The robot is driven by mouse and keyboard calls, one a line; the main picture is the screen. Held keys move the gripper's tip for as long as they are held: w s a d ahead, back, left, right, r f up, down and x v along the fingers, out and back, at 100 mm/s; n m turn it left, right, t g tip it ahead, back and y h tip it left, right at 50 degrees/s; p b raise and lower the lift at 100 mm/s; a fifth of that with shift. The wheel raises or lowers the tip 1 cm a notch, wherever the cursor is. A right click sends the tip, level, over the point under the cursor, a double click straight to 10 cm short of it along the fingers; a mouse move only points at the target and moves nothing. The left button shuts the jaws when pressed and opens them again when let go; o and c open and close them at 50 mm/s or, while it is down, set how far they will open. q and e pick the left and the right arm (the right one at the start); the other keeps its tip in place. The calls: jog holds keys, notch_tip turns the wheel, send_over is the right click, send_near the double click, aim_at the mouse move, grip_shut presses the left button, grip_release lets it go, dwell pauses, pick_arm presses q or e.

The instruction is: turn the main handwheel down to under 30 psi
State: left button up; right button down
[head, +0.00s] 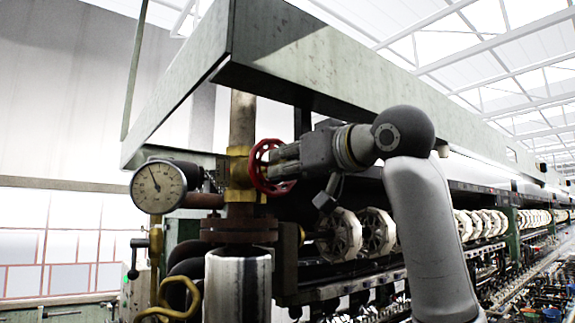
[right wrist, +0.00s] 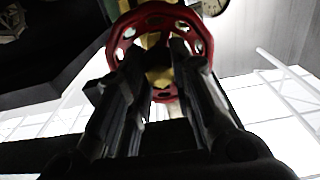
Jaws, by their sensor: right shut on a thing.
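The main handwheel (head: 264,183) is a red spoked wheel on a brass valve in the head view. In the right wrist view the red wheel (right wrist: 118,32) fills the top middle, with brass behind it. My right gripper (head: 272,168) comes from the right and is shut on the wheel; in the right wrist view its two dark fingers (right wrist: 155,60) reach the wheel. A round white pressure gauge (head: 159,187) is left of the valve, its needle pointing up and slightly left. Its numbers are too small to read. My left gripper is not in view.
A green steel beam (head: 300,50) runs above the valve and arm. A vertical pipe (head: 242,120) passes through the brass valve to a flange (head: 239,230) below. Yellow bent pipes (head: 170,305) are at lower left. A row of white reels (head: 375,233) extends right.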

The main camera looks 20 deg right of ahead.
jog(key=m+b, duration=0.4)
jog(key=m, duration=2.4)
jog(key=shift+w+f, duration=0.1)
jog(key=c, duration=1.4)
grip_release()
jog(key=shift+o, duration=0.2)
jog(key=shift+c, duration=0.3)
